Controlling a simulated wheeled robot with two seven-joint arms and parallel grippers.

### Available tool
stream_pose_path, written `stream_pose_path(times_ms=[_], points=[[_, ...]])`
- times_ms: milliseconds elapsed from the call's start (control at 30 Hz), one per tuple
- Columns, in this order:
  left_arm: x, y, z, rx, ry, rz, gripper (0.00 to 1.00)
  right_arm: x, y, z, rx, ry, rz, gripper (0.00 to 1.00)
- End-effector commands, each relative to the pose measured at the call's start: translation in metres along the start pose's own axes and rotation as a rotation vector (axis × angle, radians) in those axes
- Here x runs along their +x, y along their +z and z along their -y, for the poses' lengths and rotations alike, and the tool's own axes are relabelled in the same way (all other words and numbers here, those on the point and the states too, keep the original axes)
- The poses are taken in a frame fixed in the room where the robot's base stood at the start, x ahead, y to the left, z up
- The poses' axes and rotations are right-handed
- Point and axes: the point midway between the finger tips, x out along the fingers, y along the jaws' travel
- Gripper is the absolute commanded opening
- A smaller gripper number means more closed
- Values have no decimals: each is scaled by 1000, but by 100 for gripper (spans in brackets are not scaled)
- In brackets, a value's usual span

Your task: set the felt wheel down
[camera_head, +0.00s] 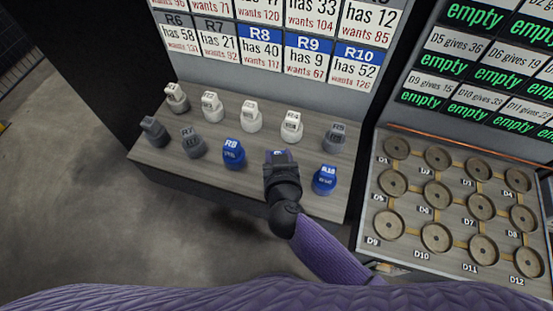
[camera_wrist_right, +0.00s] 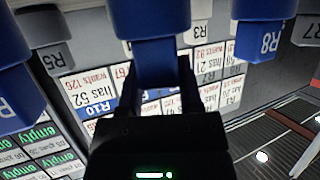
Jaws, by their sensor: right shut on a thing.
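I see nothing that I can make out as a felt wheel. My right gripper (camera_head: 279,160) is over the front row of the wooden shelf, between the blue R8 piece (camera_head: 233,153) and the blue R10 piece (camera_head: 325,180). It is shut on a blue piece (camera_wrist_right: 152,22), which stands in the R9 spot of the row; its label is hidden. In the right wrist view the jaws (camera_wrist_right: 157,62) close around this piece's narrower part. In the head view the gripper covers most of it. I cannot tell whether it touches the shelf. My left gripper is not in view.
White and grey labelled pieces, such as R4 (camera_head: 292,127) and R7 (camera_head: 193,143), stand close around on the shelf (camera_head: 180,176). To the right, a board (camera_head: 370,222) carries several round brown dishes, D1 to D12, all looking empty. Label panels (camera_head: 262,50) rise behind the shelf.

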Motion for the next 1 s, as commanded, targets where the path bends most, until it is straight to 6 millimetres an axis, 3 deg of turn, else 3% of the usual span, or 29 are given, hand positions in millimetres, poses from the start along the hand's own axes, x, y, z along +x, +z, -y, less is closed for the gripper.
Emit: stream_pose_path(times_ms=[267,300,433,767,867,1000], points=[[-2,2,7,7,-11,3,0,0,0,0,1,1,1,0],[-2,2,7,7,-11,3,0,0,0,0,1,1,1,52],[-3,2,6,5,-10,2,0,0,0,0,1,1,1,79],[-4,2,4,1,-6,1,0,-2,-4,0,1,0,0,80],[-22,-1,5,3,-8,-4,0,-20,-8,0,-1,1,3,80],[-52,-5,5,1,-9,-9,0,-59,-11,0,-1,0,4,80]])
